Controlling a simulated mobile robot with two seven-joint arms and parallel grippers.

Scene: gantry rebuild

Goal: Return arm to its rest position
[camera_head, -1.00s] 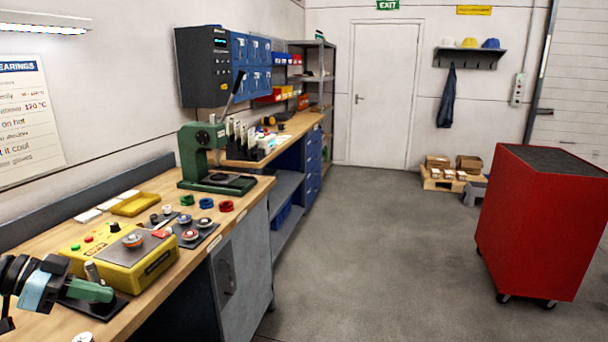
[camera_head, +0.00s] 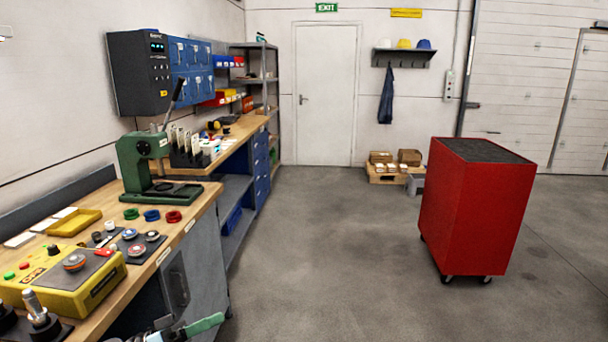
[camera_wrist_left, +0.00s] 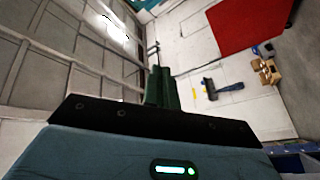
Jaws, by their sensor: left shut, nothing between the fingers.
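My left gripper (camera_head: 204,325) shows at the bottom edge of the head view, in front of the bench's front edge and partly cut off by the frame. Its green fingers are shut and empty. In the left wrist view the shut green fingers (camera_wrist_left: 161,88) stick out past the dark palm, with nothing between them. Behind them are the wall and the red cabinet (camera_wrist_left: 245,22). My right gripper is not in view.
The wooden bench (camera_head: 190,222) runs along the left, with a yellow box (camera_head: 70,285), a green press (camera_head: 140,165) and small coloured rings on it. A red cabinet (camera_head: 465,215) stands at right. The grey floor (camera_head: 320,250) between them is clear.

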